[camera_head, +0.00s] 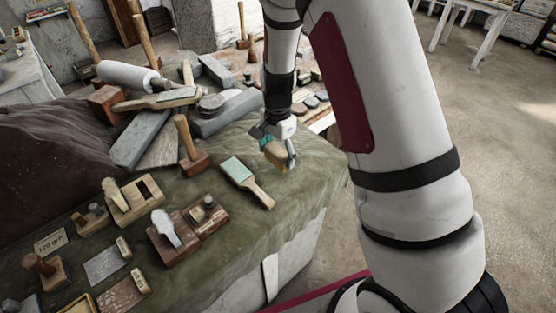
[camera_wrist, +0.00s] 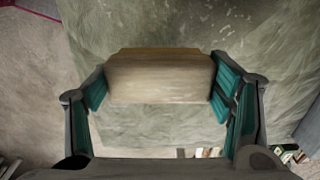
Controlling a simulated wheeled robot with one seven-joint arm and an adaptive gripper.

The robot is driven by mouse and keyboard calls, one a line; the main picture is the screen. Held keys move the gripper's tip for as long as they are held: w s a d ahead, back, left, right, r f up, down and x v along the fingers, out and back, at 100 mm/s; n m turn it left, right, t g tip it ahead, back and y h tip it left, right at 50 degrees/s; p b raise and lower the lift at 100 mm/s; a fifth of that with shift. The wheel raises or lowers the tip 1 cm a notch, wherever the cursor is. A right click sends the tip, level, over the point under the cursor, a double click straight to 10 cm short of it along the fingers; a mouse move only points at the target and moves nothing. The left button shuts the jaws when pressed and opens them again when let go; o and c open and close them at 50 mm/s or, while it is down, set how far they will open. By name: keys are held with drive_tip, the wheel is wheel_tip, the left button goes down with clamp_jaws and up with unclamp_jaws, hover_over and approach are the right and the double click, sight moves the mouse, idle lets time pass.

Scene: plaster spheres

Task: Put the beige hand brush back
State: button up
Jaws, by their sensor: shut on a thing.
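My gripper (camera_head: 279,150) is shut on the beige hand brush (camera_head: 276,155), above the right end of the cloth-covered table (camera_head: 236,243). In the wrist view the brush (camera_wrist: 160,77) is a pale wooden block. It lies crosswise between the two teal-padded fingers of my gripper (camera_wrist: 161,92), one at each end. The green cloth shows beneath it, and the brush looks clear of it, though the height is hard to judge. The underside of the brush is hidden in the wrist view.
A green-faced paddle (camera_head: 240,171) lies left of my gripper. A mallet (camera_head: 191,147), wooden planes (camera_head: 132,201) and stone blocks (camera_head: 225,111) crowd the table to the left and back. Bare cloth lies around the paddle. Open floor (camera_head: 490,120) is on the right.

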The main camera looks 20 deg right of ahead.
sight(278, 161)
drive_tip(key=shift+f+p, duration=0.4)
drive_tip(key=shift+f, duration=1.3)
drive_tip(key=shift+f, duration=0.1)
drive_tip(key=o, duration=1)
drive_tip(key=shift+o, duration=0.2)
wheel_tip(278, 161, up, 12)
drive_tip(key=shift+r+b, duration=0.2)
drive_tip(key=shift+b, duration=0.55)
drive_tip(key=s+r+n+t, duration=0.5)
drive_tip(key=s+r+n, duration=0.8)
drive_tip(key=s+r, duration=0.8)
drive_tip(key=s, duration=0.3)
drive_tip(key=shift+t, duration=0.3)
